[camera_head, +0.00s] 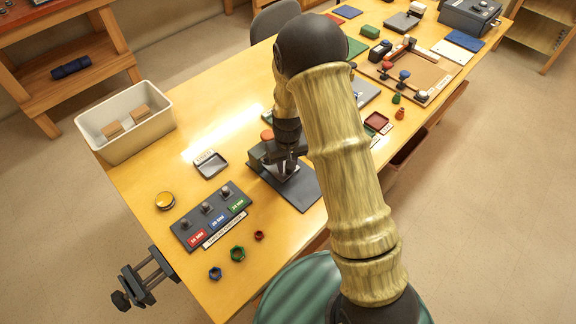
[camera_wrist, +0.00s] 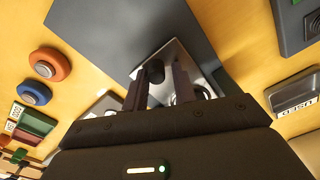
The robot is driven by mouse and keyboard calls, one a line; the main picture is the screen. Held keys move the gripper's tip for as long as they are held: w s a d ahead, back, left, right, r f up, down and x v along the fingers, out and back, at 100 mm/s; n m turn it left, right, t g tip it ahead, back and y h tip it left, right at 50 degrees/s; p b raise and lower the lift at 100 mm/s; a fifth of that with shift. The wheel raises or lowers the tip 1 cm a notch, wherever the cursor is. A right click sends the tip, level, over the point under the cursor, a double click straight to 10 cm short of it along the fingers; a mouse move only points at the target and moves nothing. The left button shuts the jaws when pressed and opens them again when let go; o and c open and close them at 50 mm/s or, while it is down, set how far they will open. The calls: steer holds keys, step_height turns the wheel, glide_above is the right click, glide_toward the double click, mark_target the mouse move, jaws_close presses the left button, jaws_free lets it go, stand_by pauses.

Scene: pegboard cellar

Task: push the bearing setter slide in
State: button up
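The bearing setter has a dark grey base plate (camera_head: 303,192) on the bench, with a grey-green body (camera_head: 257,155) at its back left; the plate also fills the upper middle of the wrist view (camera_wrist: 120,25). My gripper (camera_head: 288,164) is low over it and hides part of it in the head view. In the wrist view my gripper's two fingers (camera_wrist: 160,88) are apart, pointing down at a shiny metal plate (camera_wrist: 205,70). A black knob (camera_wrist: 154,70) shows between them. I cannot tell whether the fingers touch it. How far the slide stands out is hidden.
A grey tray (camera_head: 211,164) and a panel with coloured labels (camera_head: 211,216) stand left of the setter. A white bin (camera_head: 125,120) is at the bench's left end. Several coloured nuts (camera_head: 237,253) lie in front. A brown board with knobs (camera_head: 410,75) is further right.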

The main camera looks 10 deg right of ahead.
steer(key=shift+o, duration=1)
step_height(320, 180, up, 17)
steer(key=b, duration=0.1)
steer(key=shift+r, duration=0.15)
steer(key=shift+d, duration=0.1)
steer(key=s+d+m+t, duration=0.1)
steer(key=s+d, duration=0.3)
steer(key=s, duration=0.4)
steer(key=s+d+m+t, duration=0.1)
steer(key=s+d, duration=0.3)
steer(key=s, duration=0.4)
steer(key=shift+s+d+f+t, duration=0.2)
steer(key=shift+s+t, duration=0.1)
